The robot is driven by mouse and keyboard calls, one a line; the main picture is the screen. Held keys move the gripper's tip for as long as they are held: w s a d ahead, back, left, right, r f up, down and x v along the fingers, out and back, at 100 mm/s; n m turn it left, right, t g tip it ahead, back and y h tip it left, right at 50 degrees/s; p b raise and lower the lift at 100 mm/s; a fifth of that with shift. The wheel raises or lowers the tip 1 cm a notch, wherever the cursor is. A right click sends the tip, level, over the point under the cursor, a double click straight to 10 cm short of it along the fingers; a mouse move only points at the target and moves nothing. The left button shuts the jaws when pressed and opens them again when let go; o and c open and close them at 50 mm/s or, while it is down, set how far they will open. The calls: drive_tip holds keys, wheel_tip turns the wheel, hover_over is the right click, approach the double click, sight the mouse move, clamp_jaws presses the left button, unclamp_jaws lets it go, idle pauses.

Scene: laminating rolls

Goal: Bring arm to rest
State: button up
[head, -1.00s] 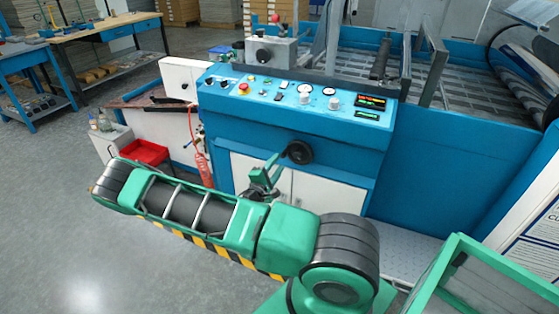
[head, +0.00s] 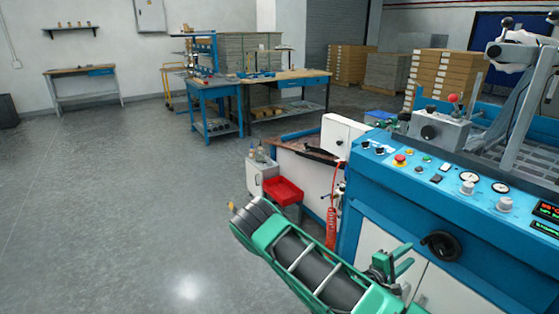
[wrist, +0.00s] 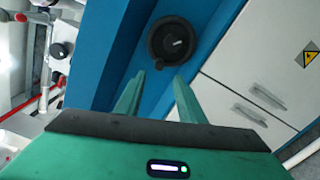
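My green gripper (head: 402,262) is at the lower right of the head view, in front of the blue machine (head: 400,205). Its two fingers stand apart in the wrist view (wrist: 158,78), with nothing between them. A black round handwheel (head: 441,245) on the machine's front is just right of the gripper in the head view. In the wrist view the handwheel (wrist: 172,42) lies beyond the fingertips, apart from them. My arm's green link runs from lower right up to the left.
White cabinet doors (wrist: 250,75) are below the machine's panel. A red tray (head: 283,190) and a red coiled hose (head: 331,228) are left of the machine. Workbenches (head: 215,105) stand farther back. The grey floor at left is clear.

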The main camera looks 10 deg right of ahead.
drive_tip(key=s+r+m+g+y, duration=0.75)
drive_tip(key=s+m+g, duration=0.35)
drive_tip(key=s+m, duration=0.25)
drive_tip(key=s+a+r+m+t+y, duration=0.1)
drive_tip(key=s+a+r+t+y, duration=0.3)
drive_tip(key=s+a+r+y, duration=0.5)
drive_tip(key=s+a+r, duration=0.4)
drive_tip(key=s+r, duration=0.1)
drive_tip(key=r, duration=0.2)
drive_tip(key=shift+s+a+r, duration=0.15)
drive_tip(key=shift+a+r, duration=0.1)
drive_tip(key=shift+r, duration=0.15)
drive_tip(key=shift+d, duration=0.1)
drive_tip(key=shift+c, duration=0.6)
